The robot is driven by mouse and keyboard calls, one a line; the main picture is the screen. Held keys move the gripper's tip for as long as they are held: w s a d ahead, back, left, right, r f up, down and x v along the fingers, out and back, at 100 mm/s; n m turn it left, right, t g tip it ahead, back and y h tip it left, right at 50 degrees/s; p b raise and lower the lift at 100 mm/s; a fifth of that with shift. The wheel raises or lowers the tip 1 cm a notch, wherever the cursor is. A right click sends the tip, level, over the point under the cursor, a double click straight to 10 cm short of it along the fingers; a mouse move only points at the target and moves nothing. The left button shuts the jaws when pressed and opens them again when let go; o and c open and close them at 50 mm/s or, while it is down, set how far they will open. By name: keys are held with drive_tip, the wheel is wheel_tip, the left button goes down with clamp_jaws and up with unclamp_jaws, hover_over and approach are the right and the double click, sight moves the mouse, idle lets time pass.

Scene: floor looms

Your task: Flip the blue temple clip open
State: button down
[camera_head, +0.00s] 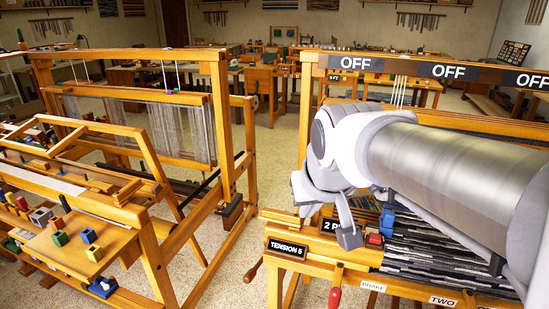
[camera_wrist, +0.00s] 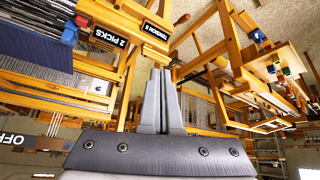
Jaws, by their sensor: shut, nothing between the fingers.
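A small blue piece (camera_head: 387,221), which looks like the temple clip, sits at the left edge of the striped grey cloth on the right loom. A red block (camera_head: 375,240) is just in front of it. My gripper (camera_head: 349,238) is to the left of both, close by in the picture, above the loom's front corner near the "2 PICKS" label. Its fingers are together and empty, as the wrist view (camera_wrist: 160,72) also shows. My arm hides part of the cloth and loom. I cannot tell whether the clip is open or shut.
The "TENSION 5" plate (camera_head: 287,248) and a red-handled lever (camera_head: 334,298) are on the right loom's front. Its top beam carries "OFF" labels (camera_head: 447,71). Another wooden loom (camera_head: 150,195) with coloured blocks stands left. Speckled floor (camera_head: 235,272) lies open between them.

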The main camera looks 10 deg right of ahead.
drive_tip(key=w+d+f+m+h, duration=0.1)
drive_tip(key=w+d+f+m, duration=0.15)
drive_tip(key=w+d, duration=1.2)
drive_tip(key=w+d+f+m+h, duration=0.1)
drive_tip(key=w+d+f, duration=0.3)
drive_tip(key=d+f, duration=0.3)
drive_tip(key=w+d+f+m+h, duration=0.1)
drive_tip(key=w+d+f, duration=0.3)
drive_tip(key=d+f, duration=0.4)
drive_tip(key=d+m, duration=0.1)
drive_tip(key=d, duration=0.5)
drive_tip(key=shift+d, duration=0.35)
drive_tip(key=shift+w, duration=0.1)
drive_tip(key=x, duration=1)
drive_tip(key=shift+s+a+r, duration=0.1)
drive_tip(key=shift+s+a, duration=0.4)
drive_tip(key=shift+s, duration=0.4)
drive_tip(key=shift+s+a, duration=0.5)
drive_tip(key=shift+s, duration=0.35)
